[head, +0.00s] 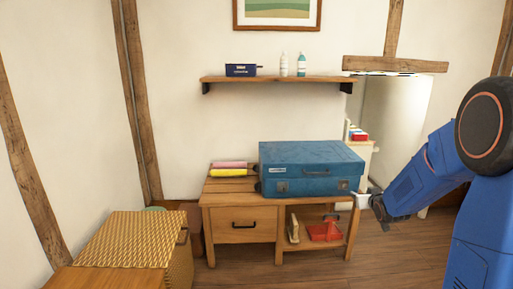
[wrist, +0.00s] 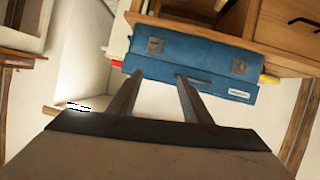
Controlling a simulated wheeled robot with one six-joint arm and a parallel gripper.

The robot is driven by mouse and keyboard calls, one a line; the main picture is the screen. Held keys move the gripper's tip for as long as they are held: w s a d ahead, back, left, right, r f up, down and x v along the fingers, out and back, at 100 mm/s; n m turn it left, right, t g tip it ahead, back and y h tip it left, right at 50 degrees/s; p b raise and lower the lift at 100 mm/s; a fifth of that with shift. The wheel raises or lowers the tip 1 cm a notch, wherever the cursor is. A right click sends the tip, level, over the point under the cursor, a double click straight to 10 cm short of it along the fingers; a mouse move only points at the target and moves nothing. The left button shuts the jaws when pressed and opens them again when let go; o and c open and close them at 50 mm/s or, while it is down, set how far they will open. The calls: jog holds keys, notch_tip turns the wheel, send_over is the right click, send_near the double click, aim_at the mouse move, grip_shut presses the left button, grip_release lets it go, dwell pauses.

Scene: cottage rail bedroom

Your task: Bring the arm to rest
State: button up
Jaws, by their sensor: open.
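My gripper (head: 380,207) is at the right of the head view, beside the right end of the wooden table. In the wrist view my gripper (wrist: 158,77) shows two dark fingers spread apart with nothing between them. The blue case (head: 310,168) lies closed on the table, and the gripper is apart from its right end in the head view. The case also shows beyond the fingertips in the wrist view (wrist: 190,60), which looks upside down. My blue arm reaches in from the right edge.
The wooden table (head: 240,211) has a drawer and an open lower shelf with a red item (head: 325,229). Pink and yellow rolls (head: 230,170) lie left of the case. A wall shelf (head: 275,79) holds bottles. A wicker chest (head: 125,240) stands front left. Floor (head: 300,268) before the table is clear.

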jog(key=s+a+r+g, duration=0.2)
jog(key=s+a, duration=0.1)
jog(key=s, duration=0.4)
jog(key=s+a+r+g, duration=0.1)
jog(key=s+a+r, duration=0.1)
jog(key=s, duration=0.6)
jog(key=s+a+r+g, duration=0.2)
jog(key=s+a+r, duration=0.1)
jog(key=s, duration=0.4)
jog(key=s+a+f+g, duration=0.1)
jog(key=s+a+g, duration=0.1)
jog(key=s, duration=1.1)
jog(key=s+a+f+g+y, duration=0.1)
jog(key=s+a, duration=0.3)
jog(key=s, duration=1)
jog(key=shift+g, duration=0.4)
jog(key=shift+w, duration=0.2)
jog(key=shift+c, duration=0.2)
